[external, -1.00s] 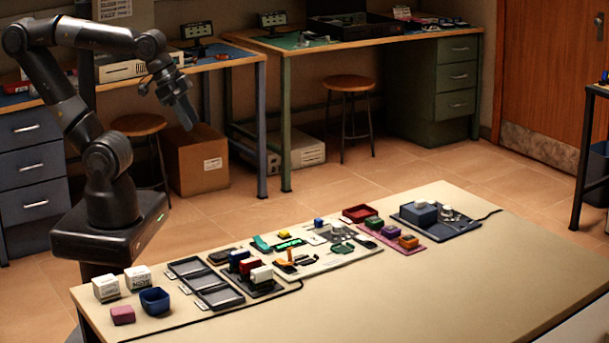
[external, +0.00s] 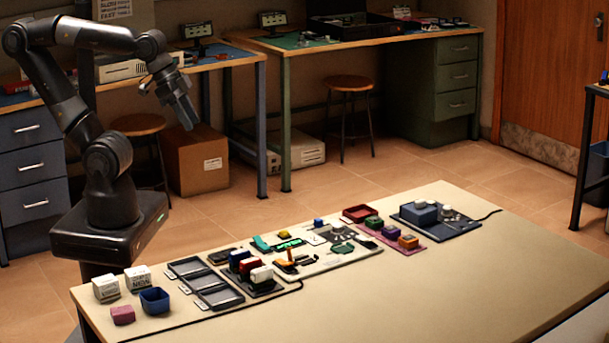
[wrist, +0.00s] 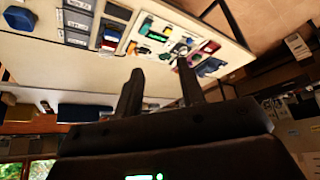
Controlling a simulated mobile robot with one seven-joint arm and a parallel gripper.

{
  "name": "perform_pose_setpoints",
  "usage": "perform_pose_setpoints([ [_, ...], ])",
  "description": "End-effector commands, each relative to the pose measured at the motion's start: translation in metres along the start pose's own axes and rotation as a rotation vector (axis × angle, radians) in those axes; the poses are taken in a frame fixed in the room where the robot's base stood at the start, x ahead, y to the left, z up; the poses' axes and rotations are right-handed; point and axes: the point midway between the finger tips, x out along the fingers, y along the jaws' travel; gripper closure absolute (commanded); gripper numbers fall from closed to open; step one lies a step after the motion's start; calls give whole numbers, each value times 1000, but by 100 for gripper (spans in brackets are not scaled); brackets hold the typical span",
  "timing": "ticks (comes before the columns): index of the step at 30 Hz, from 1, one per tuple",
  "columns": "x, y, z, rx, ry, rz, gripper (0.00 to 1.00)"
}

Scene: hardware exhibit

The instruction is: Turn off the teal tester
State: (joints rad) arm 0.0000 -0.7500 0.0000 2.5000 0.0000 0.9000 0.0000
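A small teal piece (external: 262,243), which may be the teal tester, lies at the back left of a white board (external: 330,262) on the near table. It also shows in the wrist view (wrist: 146,26). Its switch is too small to make out. Near it on the board are a green strip (external: 289,245), a yellow block and an orange lever-like part (external: 289,256). My gripper (external: 187,117) hangs in the air left of and above the table, well apart from everything. In the wrist view my gripper (wrist: 160,67) has its fingers spread with nothing between them.
Left of the board are blue, red and white blocks on a dark base (external: 258,288) and grey trays (external: 222,298). Right are a pink mat with coloured blocks (external: 415,249) and a dark blue unit (external: 463,227). The table's front right (external: 420,300) is clear.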

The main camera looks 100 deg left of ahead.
Motion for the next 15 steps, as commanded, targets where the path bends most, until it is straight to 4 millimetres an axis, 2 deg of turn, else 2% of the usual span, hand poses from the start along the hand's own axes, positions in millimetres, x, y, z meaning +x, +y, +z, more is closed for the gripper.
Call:
perform_pose_setpoints([
  [1, 0, 0, 0, 0, 0, 0, 68],
  [8, 4, 2, -10, -32, -44, -3, 87],
  [13, 13, 7, -31, -96, -127, -16, 100],
  [15, 18, 9, -40, -127, -164, -27, 100],
])
